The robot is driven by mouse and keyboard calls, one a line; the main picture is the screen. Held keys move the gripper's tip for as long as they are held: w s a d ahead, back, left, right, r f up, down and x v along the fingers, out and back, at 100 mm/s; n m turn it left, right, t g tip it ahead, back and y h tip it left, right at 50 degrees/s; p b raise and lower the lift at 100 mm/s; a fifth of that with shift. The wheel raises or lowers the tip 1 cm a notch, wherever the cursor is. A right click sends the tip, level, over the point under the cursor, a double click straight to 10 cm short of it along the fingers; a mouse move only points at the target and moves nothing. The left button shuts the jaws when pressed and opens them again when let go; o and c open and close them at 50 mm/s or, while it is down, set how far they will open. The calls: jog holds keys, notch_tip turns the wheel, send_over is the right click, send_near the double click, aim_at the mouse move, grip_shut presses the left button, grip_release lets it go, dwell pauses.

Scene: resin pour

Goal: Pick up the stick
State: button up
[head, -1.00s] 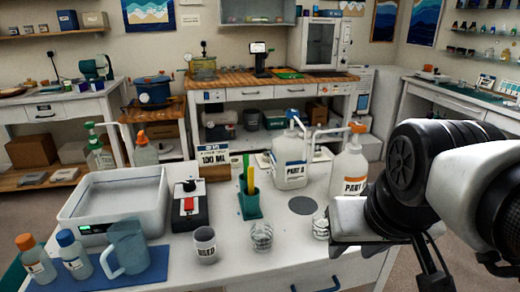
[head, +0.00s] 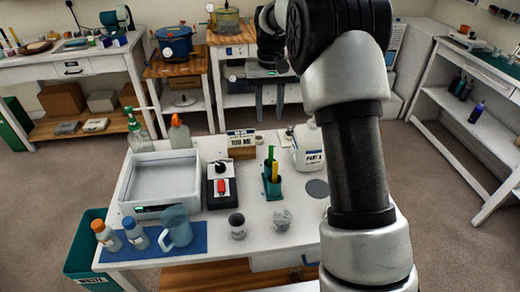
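A yellow stick (head: 274,172) and a green stick (head: 270,153) stand upright in a small green holder (head: 272,188) on the white table. I cannot tell which one the task means. My gripper (head: 269,108) points down beyond the far edge of the table in the picture, above the holder in the frame. Its two grey fingers are apart with nothing seen between them. It is clear of the sticks. My arm covers the right part of the table.
Left of the holder are a black device with a red switch (head: 221,187) and a white tray (head: 127,190). The PART A jug (head: 308,150) and a label block (head: 242,147) stand behind.

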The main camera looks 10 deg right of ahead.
send_over(271, 154)
jog(key=f, duration=1.2)
jog(key=shift+w+a, duration=0.25)
jog(key=shift+a, duration=0.1)
jog(key=f, duration=0.4)
jog(key=shift+s+d+f, duration=0.1)
jog(key=shift+d+f, duration=0.15)
jog(key=shift+d, duration=0.15)
jog(key=shift+f, duration=0.45)
grip_shut()
